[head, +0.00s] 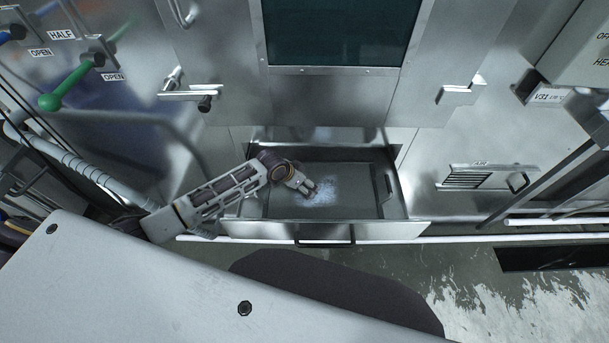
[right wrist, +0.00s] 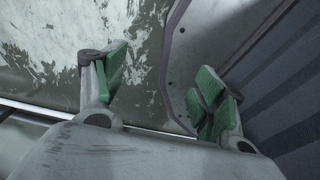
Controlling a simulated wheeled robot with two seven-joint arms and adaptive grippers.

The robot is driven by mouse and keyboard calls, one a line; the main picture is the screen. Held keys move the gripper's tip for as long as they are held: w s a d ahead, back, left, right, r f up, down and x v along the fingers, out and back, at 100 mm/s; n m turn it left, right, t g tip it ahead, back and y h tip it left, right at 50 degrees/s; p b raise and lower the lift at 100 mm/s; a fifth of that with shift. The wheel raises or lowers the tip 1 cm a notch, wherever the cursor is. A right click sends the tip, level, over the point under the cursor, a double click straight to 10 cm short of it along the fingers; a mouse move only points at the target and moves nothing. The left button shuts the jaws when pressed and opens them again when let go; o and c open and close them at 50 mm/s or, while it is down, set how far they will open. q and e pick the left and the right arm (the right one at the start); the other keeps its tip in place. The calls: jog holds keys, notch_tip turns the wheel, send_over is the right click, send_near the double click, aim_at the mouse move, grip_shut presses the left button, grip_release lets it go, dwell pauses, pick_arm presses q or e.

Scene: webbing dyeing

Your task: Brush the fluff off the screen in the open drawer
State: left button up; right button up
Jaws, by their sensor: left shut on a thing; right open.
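The open drawer (head: 385,227) juts out below the dark window of the steel machine. Inside it lies the flat grey screen (head: 350,197), with a patch of whitish fluff (head: 322,193) near its middle. My left gripper (head: 306,187) reaches into the drawer from the left, at the left edge of the fluff. It is shut on a brush, which is mostly hidden by the fingers at this size. I cannot tell whether the brush touches the screen. My right gripper (right wrist: 162,75) shows in the right wrist view, open and empty, with green pads, above the floor.
The drawer's front handle (head: 325,241) faces me. Valve levers, one with a green grip (head: 65,97), stand at the upper left. A vent panel (head: 478,179) is on the right. The wet floor (head: 540,300) at lower right is clear beside a dark floor opening (head: 555,257).

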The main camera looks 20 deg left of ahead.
pick_arm(q)
jog(key=shift+s+d, duration=0.1)
jog(key=shift+s, duration=0.45)
jog(key=shift+s+d+p, duration=0.1)
jog(key=shift+s+p, duration=0.2)
jog(key=shift+p, duration=0.3)
jog(key=shift+s+d+r+p, duration=0.1)
jog(key=shift+s+d+p, duration=0.15)
jog(key=shift+s+p, duration=0.65)
jog(key=shift+s+d+p, duration=0.2)
jog(key=shift+s+p, duration=0.25)
pick_arm(e)
notch_tip(320, 180, up, 4)
jog(key=shift+r, duration=0.1)
jog(key=shift+a, duration=0.1)
